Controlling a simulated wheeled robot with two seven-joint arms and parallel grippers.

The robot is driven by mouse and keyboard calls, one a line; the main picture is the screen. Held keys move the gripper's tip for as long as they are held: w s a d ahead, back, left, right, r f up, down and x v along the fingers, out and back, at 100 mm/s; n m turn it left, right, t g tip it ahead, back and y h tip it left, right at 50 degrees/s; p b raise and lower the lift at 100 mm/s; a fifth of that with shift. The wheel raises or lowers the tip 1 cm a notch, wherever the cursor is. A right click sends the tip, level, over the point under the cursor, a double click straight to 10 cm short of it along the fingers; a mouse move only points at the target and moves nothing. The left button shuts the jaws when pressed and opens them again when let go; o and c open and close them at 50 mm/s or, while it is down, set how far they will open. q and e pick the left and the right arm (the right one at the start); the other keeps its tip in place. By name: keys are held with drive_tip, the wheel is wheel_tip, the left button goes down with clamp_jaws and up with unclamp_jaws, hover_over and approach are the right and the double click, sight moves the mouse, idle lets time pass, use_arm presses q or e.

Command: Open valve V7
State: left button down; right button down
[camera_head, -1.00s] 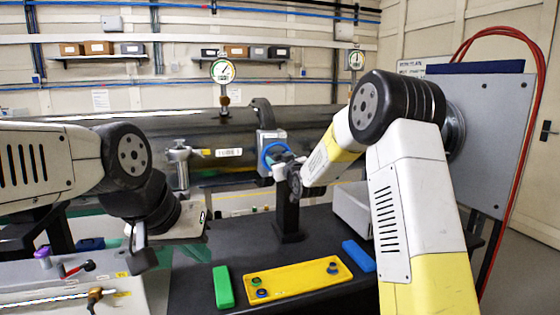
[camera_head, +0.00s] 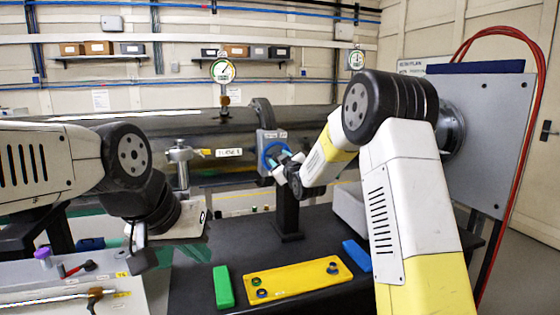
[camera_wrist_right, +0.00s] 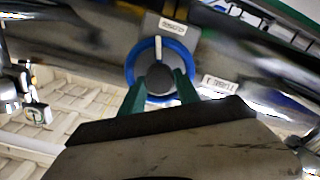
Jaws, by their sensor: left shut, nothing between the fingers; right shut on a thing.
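A valve knob (camera_wrist_right: 160,78) with a grey hub, a white pointer line and a blue ring shows in the right wrist view. The pointer runs up the picture towards a small label plate, whose text I cannot read. In the head view the blue ring (camera_head: 268,150) sits on a grey box on a black post. My right gripper (camera_wrist_right: 160,92) has its green fingers on both sides of the hub, shut on it; it also shows in the head view (camera_head: 281,162). My left gripper (camera_head: 141,250) hangs low at the left, shut and empty, near a pale bench unit.
A yellow tray (camera_head: 297,279) lies on the black table, between a green block (camera_head: 223,287) and a blue block (camera_head: 357,255). A large pipe (camera_head: 215,135) with a round gauge (camera_head: 222,71) runs behind. A grey panel (camera_head: 490,130) with red hoses stands at the right.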

drive_tip(key=shift+f+n, duration=0.2)
drive_tip(key=shift+n, duration=7.8)
drive_tip(key=shift+f+n, duration=0.2)
drive_tip(key=shift+n, duration=7.8)
drive_tip(key=shift+d, duration=0.1)
drive_tip(key=c, duration=0.9)
unclamp_jaws()
drive_tip(key=shift+r, duration=0.1)
